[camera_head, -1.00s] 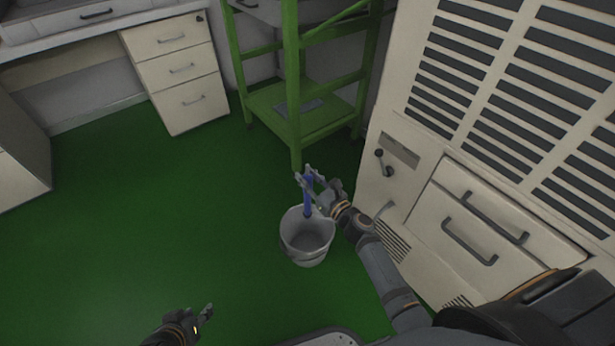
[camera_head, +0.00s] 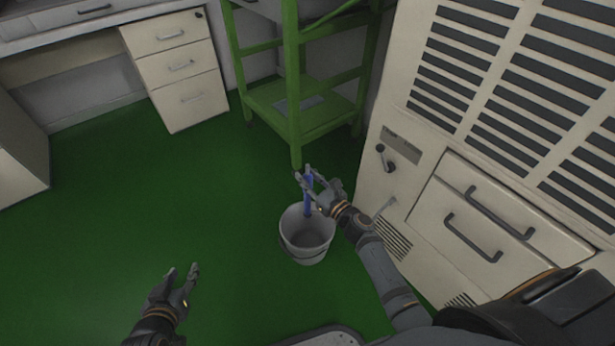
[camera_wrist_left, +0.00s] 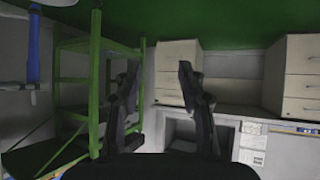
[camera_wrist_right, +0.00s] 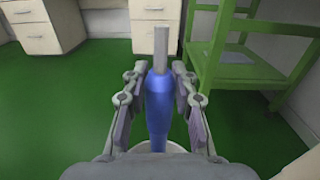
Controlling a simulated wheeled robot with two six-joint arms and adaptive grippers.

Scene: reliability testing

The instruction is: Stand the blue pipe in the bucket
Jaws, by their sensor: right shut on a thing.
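The blue pipe (camera_head: 308,199) is roughly upright at the far side of the grey bucket (camera_head: 306,240), which stands on the green floor. My right gripper (camera_head: 307,175) is shut on the pipe above the bucket's rim. In the right wrist view the pipe (camera_wrist_right: 158,105) stands between the fingers, with a grey upper end. Whether its lower end touches the bucket's bottom cannot be told. My left gripper (camera_head: 183,270) is open and empty, left of the bucket and apart from it. The left wrist view shows its two fingers spread (camera_wrist_left: 157,80).
A green metal rack (camera_head: 293,110) stands behind the bucket. A cream cabinet with handles (camera_head: 480,215) is close on the right, beside my right arm. White drawers (camera_head: 182,75) stand at the back left. The green floor left of the bucket is clear.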

